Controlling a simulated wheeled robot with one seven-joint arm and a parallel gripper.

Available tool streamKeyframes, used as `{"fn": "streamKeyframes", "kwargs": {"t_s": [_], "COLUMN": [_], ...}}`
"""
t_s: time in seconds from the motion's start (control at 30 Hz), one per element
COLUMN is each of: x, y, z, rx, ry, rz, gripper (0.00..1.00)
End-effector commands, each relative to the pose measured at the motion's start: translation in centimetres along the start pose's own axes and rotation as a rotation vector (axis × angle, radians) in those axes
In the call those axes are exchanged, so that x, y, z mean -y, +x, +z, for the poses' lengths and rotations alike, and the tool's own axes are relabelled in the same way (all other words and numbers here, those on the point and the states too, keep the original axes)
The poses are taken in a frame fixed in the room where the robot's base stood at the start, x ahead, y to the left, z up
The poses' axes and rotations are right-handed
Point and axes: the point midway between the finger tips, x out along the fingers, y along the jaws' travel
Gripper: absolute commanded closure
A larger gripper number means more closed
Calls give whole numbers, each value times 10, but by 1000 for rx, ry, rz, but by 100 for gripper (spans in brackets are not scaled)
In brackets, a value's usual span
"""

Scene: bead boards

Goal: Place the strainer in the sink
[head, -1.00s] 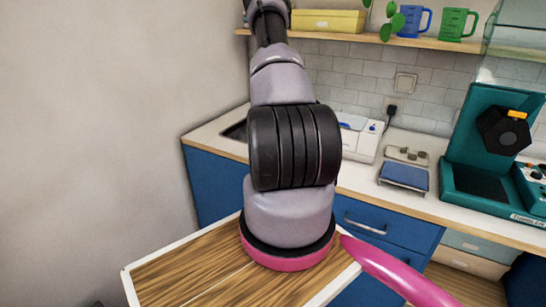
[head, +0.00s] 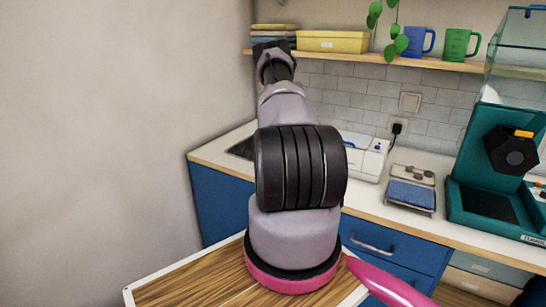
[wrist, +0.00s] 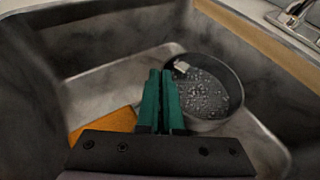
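The strainer (wrist: 208,92) is a round grey metal bowl with a speckled inside and a small pale tab on its far rim. In the wrist view it is inside the dark grey sink (wrist: 125,75), right of centre. My gripper (wrist: 162,72) has two teal fingers, close together at the strainer's left rim. They look shut on that rim, and the right finger hides part of it. I cannot tell whether the strainer touches the sink floor. In the head view my arm hides most of the sink (head: 243,148), and my gripper and the strainer do not show.
An orange flat thing (wrist: 104,130) lies on the sink floor left of my gripper. Part of a tap (wrist: 293,14) shows at the upper right. On the counter are a white appliance (head: 365,158), a blue-topped scale (head: 411,194) and a teal machine (head: 490,200). A wooden board (head: 195,288) lies in front.

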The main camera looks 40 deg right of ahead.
Motion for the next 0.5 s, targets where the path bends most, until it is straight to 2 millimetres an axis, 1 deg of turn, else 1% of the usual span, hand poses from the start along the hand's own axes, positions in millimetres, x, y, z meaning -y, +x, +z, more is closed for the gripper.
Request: {"fn": "streamKeyframes", "kwargs": {"t_s": [0.5], "x": [0], "y": [5], "z": [-10], "rx": [1], "ry": [0], "rz": [0], "gripper": [100]}}
